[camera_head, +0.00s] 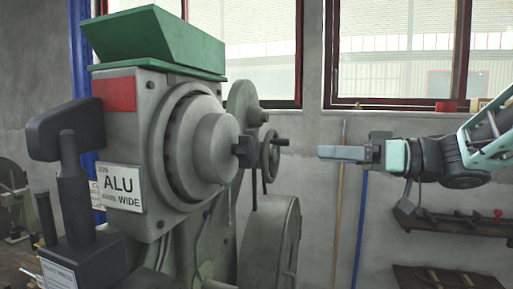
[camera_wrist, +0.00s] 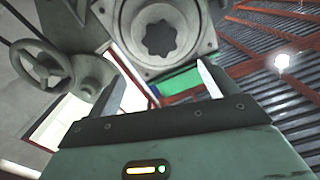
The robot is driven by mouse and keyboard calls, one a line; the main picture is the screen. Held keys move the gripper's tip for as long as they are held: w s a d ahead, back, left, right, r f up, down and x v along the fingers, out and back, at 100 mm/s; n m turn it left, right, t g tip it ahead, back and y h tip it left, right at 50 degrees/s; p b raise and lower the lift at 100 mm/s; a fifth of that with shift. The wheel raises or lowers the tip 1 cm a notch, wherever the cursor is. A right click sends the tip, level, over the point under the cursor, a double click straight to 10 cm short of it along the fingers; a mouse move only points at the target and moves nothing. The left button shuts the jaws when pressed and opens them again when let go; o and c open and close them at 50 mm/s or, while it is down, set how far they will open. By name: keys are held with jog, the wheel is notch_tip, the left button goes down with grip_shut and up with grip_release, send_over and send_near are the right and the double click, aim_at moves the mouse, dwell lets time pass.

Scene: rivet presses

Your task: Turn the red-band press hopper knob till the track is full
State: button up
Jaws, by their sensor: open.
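The red-band press is a grey machine with a red band (camera_head: 114,93) on its side and a green hopper (camera_head: 160,40) on top. A round grey drum (camera_head: 212,148) faces right, with a small dark knob (camera_head: 243,150) at its end. In the wrist view the knob (camera_wrist: 160,38) looks like a dark lobed shape within a grey ring, ahead of my fingers. My gripper (camera_head: 322,152) is at the right, pointing left at about knob height, apart from it. In the wrist view my gripper (camera_wrist: 160,72) is open and empty. I cannot make out the track or its fill.
A handwheel (camera_head: 269,156) with a dark handle sits just beyond the knob; it also shows at left in the wrist view (camera_wrist: 42,68). A white ALU sign (camera_head: 120,187) is on the press. A wall shelf (camera_head: 460,226) with tools is at right.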

aim_at(254, 150)
jog(key=p+x, duration=0.4)
jog(key=x, duration=1.1)
jog(key=shift+w+a, duration=0.1)
jog(key=shift+a, duration=0.3)
jog(key=shift+f, duration=0.1)
jog(key=c, duration=1)
